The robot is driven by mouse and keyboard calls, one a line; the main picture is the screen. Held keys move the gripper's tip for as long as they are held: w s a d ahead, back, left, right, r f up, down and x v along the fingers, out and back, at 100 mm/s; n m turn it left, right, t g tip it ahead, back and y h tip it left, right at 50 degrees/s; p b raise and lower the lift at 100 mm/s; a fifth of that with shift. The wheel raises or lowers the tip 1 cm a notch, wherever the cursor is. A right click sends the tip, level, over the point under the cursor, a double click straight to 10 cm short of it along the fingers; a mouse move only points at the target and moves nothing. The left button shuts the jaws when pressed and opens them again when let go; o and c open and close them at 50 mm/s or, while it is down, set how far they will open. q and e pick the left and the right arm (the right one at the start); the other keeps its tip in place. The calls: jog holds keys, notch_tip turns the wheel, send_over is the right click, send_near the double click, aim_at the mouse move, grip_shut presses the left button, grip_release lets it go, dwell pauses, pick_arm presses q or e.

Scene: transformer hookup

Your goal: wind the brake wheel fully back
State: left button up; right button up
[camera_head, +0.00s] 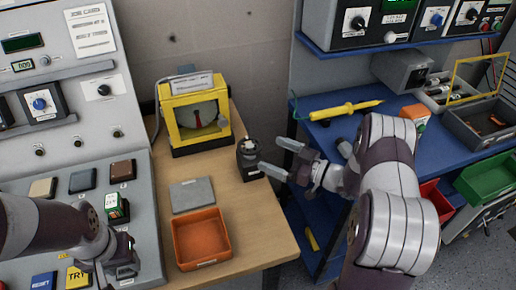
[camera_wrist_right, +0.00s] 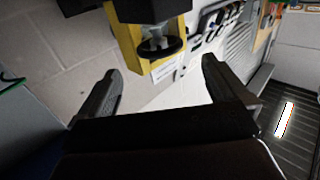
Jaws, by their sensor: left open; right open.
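A yellow-framed instrument (camera_head: 196,112) with a dial stands at the back of the wooden table. In the right wrist view, a yellow body (camera_wrist_right: 142,55) carries a dark round wheel (camera_wrist_right: 161,46) on a short metal stem, ahead of and between the fingers. I cannot tell the wheel's turn position. My left gripper (camera_head: 115,276) is open over the sloped console.
An orange tray (camera_head: 201,239) and a grey plate (camera_head: 192,195) lie on the wooden table (camera_head: 252,228). A yellow probe (camera_head: 345,110) lies on the blue bench (camera_head: 322,133) at right. The control console (camera_head: 75,130) bounds the table at left.

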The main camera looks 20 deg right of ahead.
pick_arm(q)
jog(key=shift+f, duration=0.2)
pick_arm(e)
jog(key=v, duration=0.4)
jog(key=shift+s+d, duration=0.1)
jog(key=w+r+m+h+p, duration=0.3)
jog(key=w+h, duration=0.3)
jog(key=h, duration=0.2)
pick_arm(q)
notch_tip(320, 180, up, 6)
jog(key=p, duration=0.3)
jog(key=shift+r, duration=0.2)
pick_arm(e)
jog(key=s+a+r+m+g+h, duration=0.2)
jog(key=s+g, duration=0.3)
jog(key=s, duration=0.6)
jog(key=s+a+r+m+g+h, duration=0.2)
jog(key=s+a+g, duration=0.3)
jog(key=s, duration=0.7)
jog(key=shift+s+r+m+g+h, duration=0.2)
jog(key=shift+m+g+h, duration=0.2)
jog(key=shift+m+g, duration=0.4)
jog(key=shift+d, duration=0.1)
